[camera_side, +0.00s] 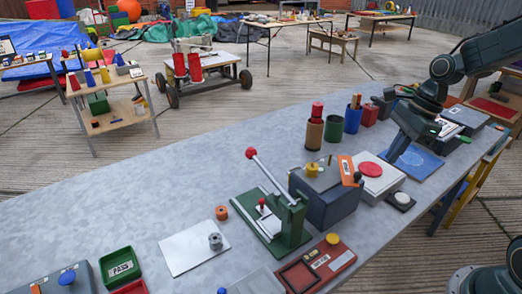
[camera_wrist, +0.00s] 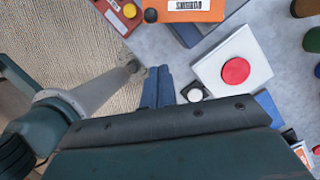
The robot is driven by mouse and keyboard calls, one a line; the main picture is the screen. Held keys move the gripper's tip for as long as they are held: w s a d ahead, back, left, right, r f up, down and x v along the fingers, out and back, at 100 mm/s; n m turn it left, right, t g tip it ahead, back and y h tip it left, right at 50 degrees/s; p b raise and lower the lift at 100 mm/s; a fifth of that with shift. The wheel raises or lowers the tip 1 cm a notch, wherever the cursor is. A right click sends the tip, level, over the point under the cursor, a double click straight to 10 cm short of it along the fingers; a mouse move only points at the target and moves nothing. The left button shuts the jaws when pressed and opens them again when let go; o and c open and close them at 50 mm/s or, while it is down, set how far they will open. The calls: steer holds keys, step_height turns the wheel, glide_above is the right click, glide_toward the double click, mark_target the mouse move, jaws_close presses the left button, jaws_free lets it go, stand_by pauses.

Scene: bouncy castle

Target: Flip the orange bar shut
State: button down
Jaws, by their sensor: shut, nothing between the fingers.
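The orange bar (camera_side: 346,168) with a white label stands at the right end of a dark blue-grey box (camera_side: 330,206) on the grey table. In the side view it looks raised and tilted. In the wrist view the orange bar (camera_wrist: 197,10) shows at the top edge, partly cut off, with its label facing the camera. My gripper (camera_side: 388,160) is to the right of the bar, beyond the white plate with the red disc, and apart from the bar. In the wrist view the fingers of my gripper (camera_wrist: 157,86) are together and empty.
A white block with a red disc (camera_side: 371,169) stands between my gripper and the box. A small pad with a white button (camera_side: 400,199) is in front. A green lever press with a red knob (camera_side: 251,153) stands left.

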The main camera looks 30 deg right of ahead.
mark_target(344, 180)
steer(key=w+a+f, duration=0.2)
steer(key=a+f, duration=0.2)
steer(key=shift+w+a, duration=0.15)
steer(key=shift+a, duration=0.1)
stand_by(0.8)
steer(key=shift+w+a+m, duration=0.1)
steer(key=shift+a+m, duration=0.05)
steer(key=shift+m, duration=0.35)
steer(key=shift+a+m, duration=0.1)
steer(key=shift+m, duration=0.2)
steer(key=shift+w+a+m+t+h, duration=0.35)
steer(key=shift+w+a+m, duration=0.45)
steer(key=shift+a, duration=0.4)
steer(key=shift+w+a, duration=0.8)
steer(key=shift+w, duration=0.2)
steer(key=shift+w+a, duration=0.35)
steer(key=shift+w, duration=0.45)
steer(key=shift+w+a, duration=0.3)
steer(key=shift+w, duration=0.5)
